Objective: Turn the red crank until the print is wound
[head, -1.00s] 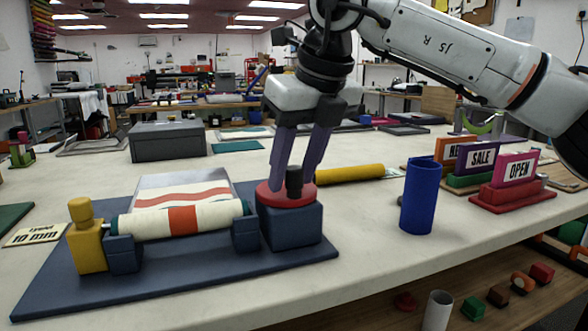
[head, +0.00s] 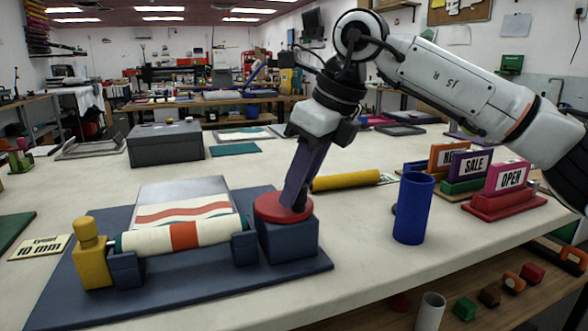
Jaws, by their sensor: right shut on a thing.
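The red crank (head: 270,207) is a round disc on top of a dark blue block (head: 288,240). Its black upright knob is hidden behind the purple fingers of my right gripper (head: 296,204), which is shut on it at the right side of the disc. The print (head: 185,235), cream with a red-orange band, is wrapped on a roller left of the block. Flat printed film (head: 185,209) with red and teal wavy stripes lies behind the roller on a grey sheet (head: 185,189). A yellow post (head: 91,255) stands at the roller's left end. My left gripper is not in view.
A blue cylinder (head: 413,210) stands right of the crank, and a yellow roll (head: 345,180) lies behind it. SALE (head: 465,168) and OPEN (head: 510,180) signs stand at the right. A grey box (head: 165,143) sits at the back left. The table front is clear.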

